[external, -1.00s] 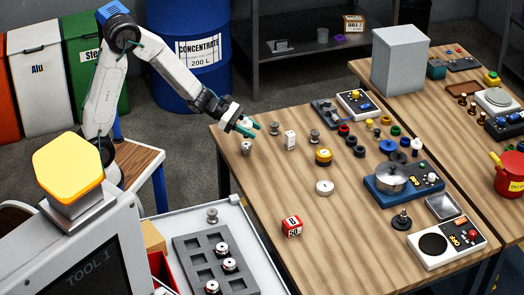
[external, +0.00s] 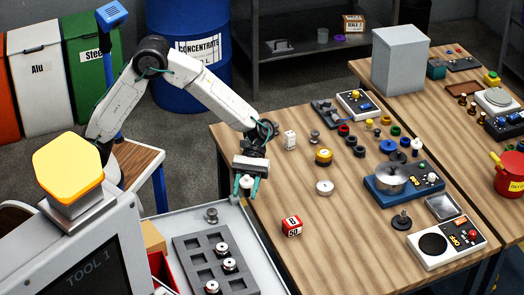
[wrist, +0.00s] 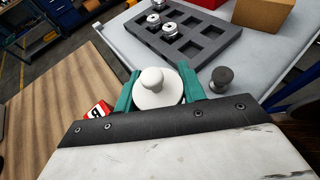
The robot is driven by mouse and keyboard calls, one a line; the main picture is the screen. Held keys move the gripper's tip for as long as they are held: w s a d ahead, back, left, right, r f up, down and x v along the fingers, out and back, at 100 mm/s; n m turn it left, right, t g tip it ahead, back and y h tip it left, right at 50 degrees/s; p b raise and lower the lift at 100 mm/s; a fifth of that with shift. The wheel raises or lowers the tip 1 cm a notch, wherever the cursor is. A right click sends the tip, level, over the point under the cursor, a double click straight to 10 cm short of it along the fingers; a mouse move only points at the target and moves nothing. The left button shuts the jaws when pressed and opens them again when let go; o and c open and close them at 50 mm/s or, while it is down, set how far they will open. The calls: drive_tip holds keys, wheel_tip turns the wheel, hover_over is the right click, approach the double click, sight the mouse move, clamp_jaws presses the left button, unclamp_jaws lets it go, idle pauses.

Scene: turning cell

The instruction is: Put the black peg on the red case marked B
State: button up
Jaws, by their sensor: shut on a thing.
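My gripper (external: 247,190) points down above the table's front-left edge, beside the grey tray. Its green fingers are shut on a white peg (wrist: 153,85) with a round knob and a wide disc base. The red case marked B (external: 292,228) sits on the table, right of and below my gripper in the external view. Part of the red case also shows left of the fingers in the wrist view (wrist: 97,110). A black peg (external: 401,222) with a disc base stands on the table farther right, apart from my gripper.
A dark grey peg (wrist: 222,80) stands near the slotted holder (external: 190,243) on the light grey surface. A yellow piece (external: 323,156) and white disc (external: 324,188) lie on the table. A blue unit with a pan (external: 392,180) stands right. The wood around the red case is clear.

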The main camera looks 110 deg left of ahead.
hover_over(292, 225)
drive_tip(key=shift+s+f, duration=0.2)
drive_tip(key=shift+f, duration=0.5)
drive_tip(key=shift+w+f, duration=0.1)
drive_tip(key=shift+f, duration=0.25)
wheel_tip(292, 225, down, 3)
drive_tip(key=shift+r, duration=0.1)
drive_tip(key=o, duration=1.1)
drive_tip(key=shift+f, duration=0.2)
